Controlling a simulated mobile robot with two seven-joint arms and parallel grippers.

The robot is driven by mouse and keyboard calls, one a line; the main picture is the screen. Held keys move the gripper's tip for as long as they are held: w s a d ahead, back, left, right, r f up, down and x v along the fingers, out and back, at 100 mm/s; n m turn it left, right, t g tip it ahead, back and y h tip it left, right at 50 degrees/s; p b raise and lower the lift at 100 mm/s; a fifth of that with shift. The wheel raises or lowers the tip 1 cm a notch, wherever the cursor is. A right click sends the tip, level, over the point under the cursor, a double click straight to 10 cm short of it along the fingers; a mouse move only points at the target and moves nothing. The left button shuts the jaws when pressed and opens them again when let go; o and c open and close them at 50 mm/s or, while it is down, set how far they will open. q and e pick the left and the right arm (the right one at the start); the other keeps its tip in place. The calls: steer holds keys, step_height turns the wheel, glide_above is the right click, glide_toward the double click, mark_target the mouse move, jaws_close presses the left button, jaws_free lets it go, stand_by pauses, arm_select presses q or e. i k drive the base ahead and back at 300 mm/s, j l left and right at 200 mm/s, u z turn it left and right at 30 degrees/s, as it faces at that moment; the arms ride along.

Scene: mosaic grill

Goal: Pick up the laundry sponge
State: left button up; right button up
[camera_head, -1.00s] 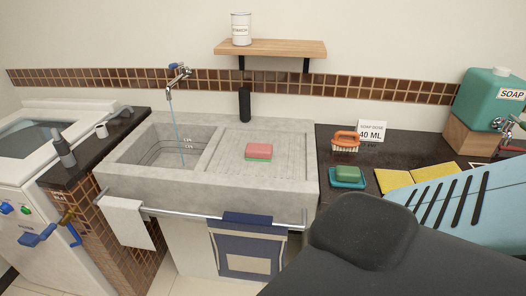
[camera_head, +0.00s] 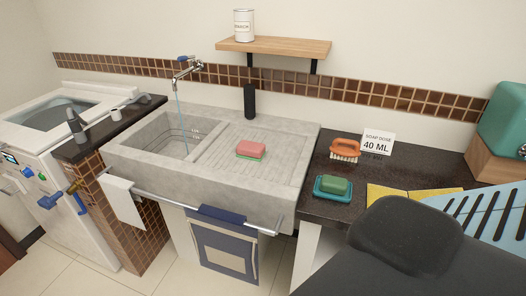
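A sponge with a red-pink top and a green underside (camera_head: 251,149) lies flat on the ribbed drainboard of the concrete sink (camera_head: 275,188). Nothing touches it. A dark, rounded part of my own body fills the lower right of the head view, well apart from the sponge. Neither of my grippers shows in the head view.
A tap (camera_head: 186,70) runs water into the basin left of the drainboard. A black bottle (camera_head: 250,101) stands behind. On the dark counter are a green soap bar (camera_head: 334,186) on a teal dish, an orange brush (camera_head: 345,148), a dose sign (camera_head: 377,142) and yellow cloths (camera_head: 385,196).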

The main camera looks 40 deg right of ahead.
mark_target(252, 150)
steer(key=k+l, duration=0.25)
steer(key=l, duration=0.2)
steer(key=k+l, duration=0.3)
steer(key=l, duration=0.15)
steer(key=k+l, duration=0.25)
steer(key=l, duration=0.25)
